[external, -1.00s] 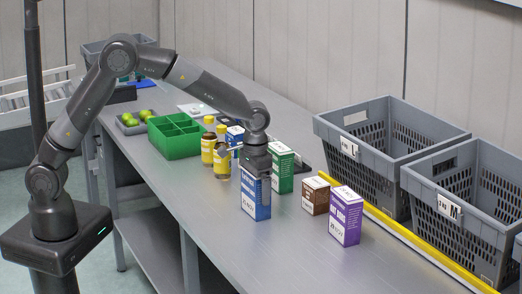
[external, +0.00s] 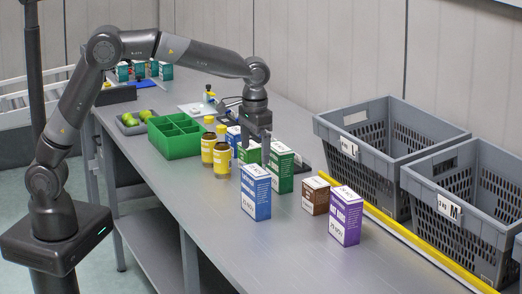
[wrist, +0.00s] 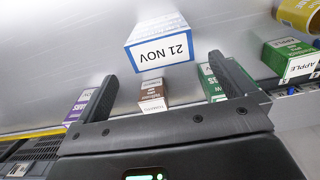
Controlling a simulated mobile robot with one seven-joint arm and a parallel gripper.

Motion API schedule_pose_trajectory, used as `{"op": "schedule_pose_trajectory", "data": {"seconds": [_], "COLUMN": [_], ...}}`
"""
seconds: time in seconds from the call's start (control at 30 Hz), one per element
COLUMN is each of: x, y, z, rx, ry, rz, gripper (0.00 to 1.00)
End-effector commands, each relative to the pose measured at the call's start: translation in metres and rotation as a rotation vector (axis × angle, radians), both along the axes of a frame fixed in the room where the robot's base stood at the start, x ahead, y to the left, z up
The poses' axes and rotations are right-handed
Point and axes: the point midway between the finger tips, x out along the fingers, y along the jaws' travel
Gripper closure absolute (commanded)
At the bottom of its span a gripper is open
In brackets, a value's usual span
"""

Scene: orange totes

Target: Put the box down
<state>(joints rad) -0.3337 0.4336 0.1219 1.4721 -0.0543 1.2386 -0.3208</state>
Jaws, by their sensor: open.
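A blue and white box (external: 256,192) stands upright on the grey metal table near its front edge. In the wrist view its white top (wrist: 160,52) reads "21 NOV". My gripper (external: 254,143) is open and empty, raised above and behind the box, apart from it. In the wrist view the two dark fingers of my gripper (wrist: 162,75) are spread wide, with the box in front of them.
A green box (external: 281,168), a brown box (external: 316,196) and a purple box (external: 346,216) stand nearby. Yellow bottles (external: 222,160) and a green divided tray (external: 166,145) are left. Grey crates (external: 372,165) stand beyond the yellow edge (external: 405,236). The table's front right is clear.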

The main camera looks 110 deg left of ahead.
Motion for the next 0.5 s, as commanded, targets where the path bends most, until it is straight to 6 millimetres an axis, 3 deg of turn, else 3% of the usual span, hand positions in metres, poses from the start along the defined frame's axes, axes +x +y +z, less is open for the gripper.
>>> {"op": "schedule_pose_trajectory", "data": {"seconds": [0.17,0.5], "x": [-0.016,-0.097], "y": [-0.026,-0.119], "z": [0.024,0.082], "rx": [0.008,0.046], "ry": [-0.040,-0.179], "rz": [-0.055,-0.277], "gripper": [0.00,0.00]}}
